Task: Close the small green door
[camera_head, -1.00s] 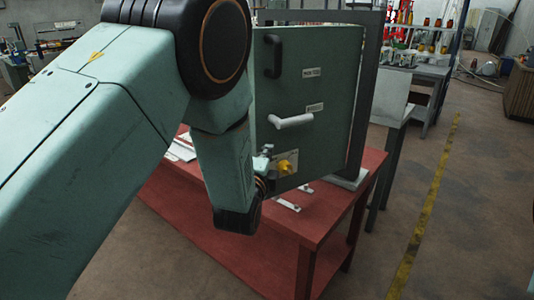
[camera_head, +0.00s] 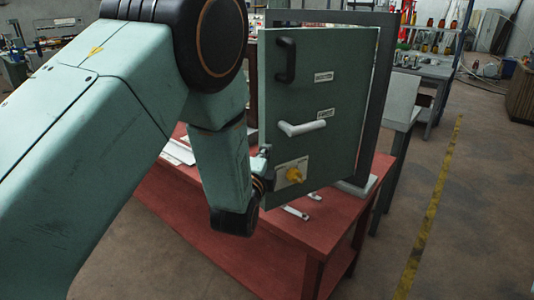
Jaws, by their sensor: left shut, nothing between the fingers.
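The small green door (camera_head: 345,100) stands ajar in the dark upright frame (camera_head: 385,60) on the red table. It has a black pull handle (camera_head: 285,60), a light lever handle (camera_head: 302,128), and a yellow knob (camera_head: 294,174) on a pale plate near its lower left. My left gripper (camera_head: 265,160) is at the door's lower left edge, beside the plate. It is shut and empty, and partly hidden by my wrist. I cannot tell whether it touches the door. My right gripper is out of view.
The red table (camera_head: 325,228) carries the frame and some small pale metal parts (camera_head: 296,212). A grey table (camera_head: 400,115) stands to the right behind it. The floor by the yellow line (camera_head: 428,225) is clear.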

